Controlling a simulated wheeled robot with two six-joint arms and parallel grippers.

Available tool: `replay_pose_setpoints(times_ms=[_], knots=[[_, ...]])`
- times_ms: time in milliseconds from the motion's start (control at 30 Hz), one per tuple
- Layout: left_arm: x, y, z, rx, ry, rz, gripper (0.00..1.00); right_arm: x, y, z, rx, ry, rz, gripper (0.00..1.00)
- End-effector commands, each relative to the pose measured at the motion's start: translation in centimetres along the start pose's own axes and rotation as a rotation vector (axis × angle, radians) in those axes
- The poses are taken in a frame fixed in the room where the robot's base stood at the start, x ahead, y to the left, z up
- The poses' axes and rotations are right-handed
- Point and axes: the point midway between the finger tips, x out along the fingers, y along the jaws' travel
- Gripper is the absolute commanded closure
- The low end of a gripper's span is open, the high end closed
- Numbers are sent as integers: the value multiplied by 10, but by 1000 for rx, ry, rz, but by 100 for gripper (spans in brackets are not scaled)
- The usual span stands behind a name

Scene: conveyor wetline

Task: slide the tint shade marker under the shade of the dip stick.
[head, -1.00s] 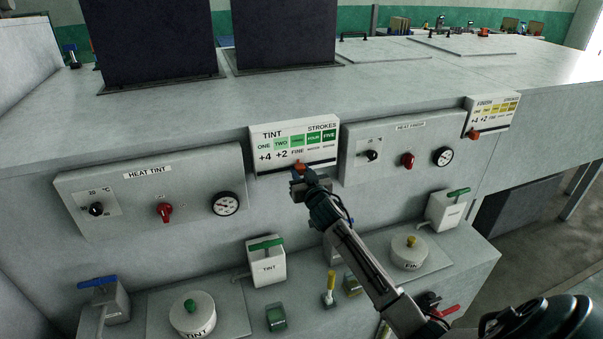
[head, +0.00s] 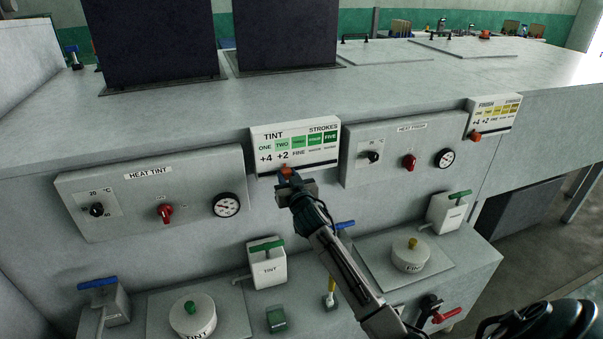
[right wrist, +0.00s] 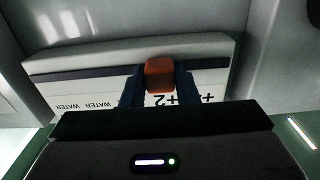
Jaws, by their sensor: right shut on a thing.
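The tint shade card (head: 328,156) is on the front of the machine, with green patches from ONE to FIVE. The tint shade marker (head: 285,169) is a small orange block at the card's lower edge, roughly below the TWO patch and the +2 mark. My right gripper (head: 286,175) is shut on it. In the right wrist view the marker (right wrist: 160,74) sits between the two dark fingers, close to the upside-down +2. I cannot pick out the dip stick or its shade for certain. My left gripper is out of view.
The HEAT TINT panel (head: 150,193) is left of the card and the HEAT FINISH panel (head: 395,145) right. A FINISH card (head: 493,116) with its own orange marker is farther right. Lidded pots, valves and a yellow-handled item (head: 332,287) are below.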

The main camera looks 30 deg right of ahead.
Motion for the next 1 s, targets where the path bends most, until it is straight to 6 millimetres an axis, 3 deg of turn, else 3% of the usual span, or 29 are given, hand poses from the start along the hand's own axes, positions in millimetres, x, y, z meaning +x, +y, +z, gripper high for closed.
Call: replay_pose_setpoints(times_ms=[33, 67, 167, 467, 1000], knots=[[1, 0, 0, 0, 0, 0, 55, 0, -3, 1, 2, -1, -1, 98], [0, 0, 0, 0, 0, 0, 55, 0, -2, 1, 1, -1, 0, 69], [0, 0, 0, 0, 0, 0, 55, 0, -2, 0, 0, -1, 0, 51], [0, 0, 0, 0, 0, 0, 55, -2, -2, 0, 0, -1, 0, 51], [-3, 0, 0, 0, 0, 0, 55, -54, -2, 1, 0, -1, 0, 51]])
